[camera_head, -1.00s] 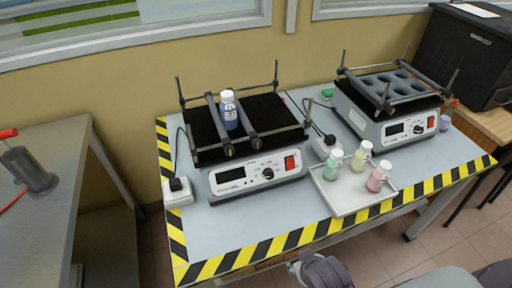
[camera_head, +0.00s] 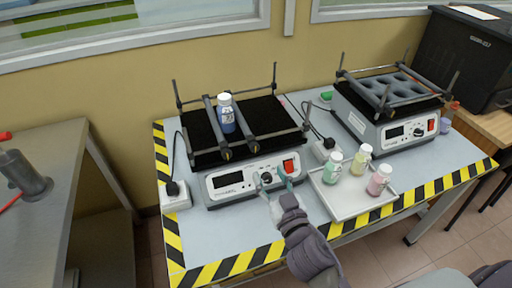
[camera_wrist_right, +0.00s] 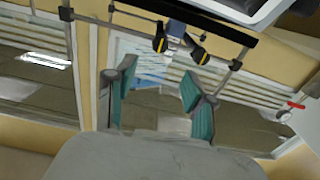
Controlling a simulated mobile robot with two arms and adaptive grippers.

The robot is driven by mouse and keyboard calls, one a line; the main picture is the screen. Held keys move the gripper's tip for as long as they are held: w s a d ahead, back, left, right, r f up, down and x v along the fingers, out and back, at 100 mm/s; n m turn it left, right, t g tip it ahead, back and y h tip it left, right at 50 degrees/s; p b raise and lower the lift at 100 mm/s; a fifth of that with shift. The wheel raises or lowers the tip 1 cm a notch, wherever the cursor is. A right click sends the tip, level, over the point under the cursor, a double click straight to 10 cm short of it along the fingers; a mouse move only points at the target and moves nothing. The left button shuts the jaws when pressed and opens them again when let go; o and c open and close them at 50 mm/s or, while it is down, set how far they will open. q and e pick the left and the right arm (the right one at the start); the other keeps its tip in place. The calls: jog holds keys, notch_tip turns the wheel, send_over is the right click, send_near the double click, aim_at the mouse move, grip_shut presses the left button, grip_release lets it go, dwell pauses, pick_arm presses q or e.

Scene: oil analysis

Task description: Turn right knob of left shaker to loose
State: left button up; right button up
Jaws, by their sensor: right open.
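The left shaker (camera_head: 242,188) stands on the table, with two dark clamp bars holding a blue bottle (camera_head: 226,112) upright between them. The right knob (camera_head: 255,147) is at the front end of the right bar. Both bar-end knobs show at the top of the right wrist view, dark with yellow centres; that view looks turned over, so the right knob appears to be the left one (camera_wrist_right: 160,45). My right gripper (camera_head: 276,184) is open and empty in front of the shaker's panel, below the knob and apart from it. Its teal fingers show in the wrist view (camera_wrist_right: 155,98). My left gripper is out of view.
A left knob (camera_head: 227,155) sits close by. The panel has a dial and a red switch (camera_head: 289,165). A grey tray (camera_head: 345,208) with three small bottles lies just right. A second shaker (camera_head: 404,132) stands further right.

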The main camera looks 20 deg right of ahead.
aim_at(256, 149)
jog(key=w+p, duration=0.1)
jog(key=w, duration=0.9)
jog(key=shift+w+a+p, duration=0.15)
jog(key=shift+w+p, duration=0.15)
jog(key=shift+p, duration=0.05)
jog(key=shift+f, duration=0.1)
grip_shut()
